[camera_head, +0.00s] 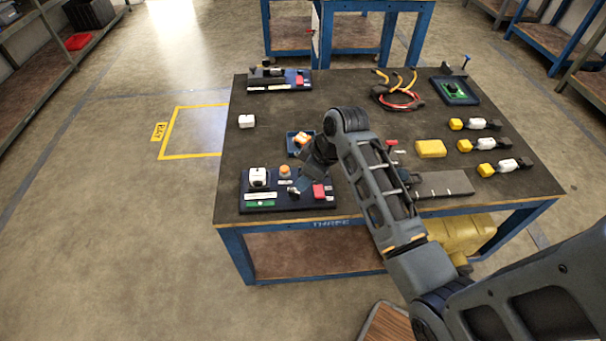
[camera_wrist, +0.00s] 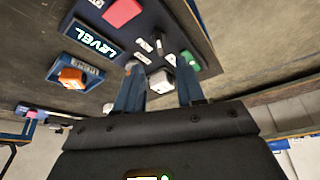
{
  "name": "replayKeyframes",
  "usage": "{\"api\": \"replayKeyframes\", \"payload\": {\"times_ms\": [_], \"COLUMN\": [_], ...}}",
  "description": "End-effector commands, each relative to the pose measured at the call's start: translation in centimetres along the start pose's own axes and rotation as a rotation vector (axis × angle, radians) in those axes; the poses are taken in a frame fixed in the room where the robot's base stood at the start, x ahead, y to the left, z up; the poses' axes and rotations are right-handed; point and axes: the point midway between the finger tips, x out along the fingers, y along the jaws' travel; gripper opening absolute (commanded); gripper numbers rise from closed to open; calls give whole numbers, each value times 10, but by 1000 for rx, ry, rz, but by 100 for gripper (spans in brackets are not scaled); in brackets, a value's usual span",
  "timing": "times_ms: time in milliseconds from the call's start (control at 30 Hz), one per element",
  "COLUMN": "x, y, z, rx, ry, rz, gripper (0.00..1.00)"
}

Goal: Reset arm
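My arm reaches over the dark-topped table (camera_head: 350,105) from the lower right of the head view. My gripper (camera_head: 299,184) points down at the near dark blue panel (camera_head: 245,192), and the arm partly hides it. In the wrist view my gripper (camera_wrist: 160,66) has its two blue fingers apart. Parts of the panel show past the fingertips, including a white block (camera_wrist: 162,81) in the gap. I cannot tell how far it is from the fingers, and I see nothing clearly held. The panel carries a red block (camera_head: 319,191), an orange knob (camera_head: 285,171) and a white block (camera_head: 258,178).
A small blue tray (camera_head: 291,149) with an orange block sits behind the panel. A white cube (camera_head: 247,121) lies at left. Another panel (camera_head: 280,86), cables (camera_head: 398,98), a yellow block (camera_head: 431,149) and several yellow-white pieces (camera_head: 478,145) occupy the table. Floor at left is clear.

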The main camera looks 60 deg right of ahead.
Motion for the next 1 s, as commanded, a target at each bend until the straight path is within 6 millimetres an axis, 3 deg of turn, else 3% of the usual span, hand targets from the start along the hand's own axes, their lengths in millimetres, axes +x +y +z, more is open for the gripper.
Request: {"api": "replayKeyframes", "payload": {"times_ms": [333,467,767,1000], "x": [1,6,11,-21], "y": [-1,-12,-77,-131], "z": [0,10,63,99], "rx": [0,5,42,58], "ry": [0,8,123,282], "rz": [1,24,177,261], "gripper": [38,38,38,38]}}
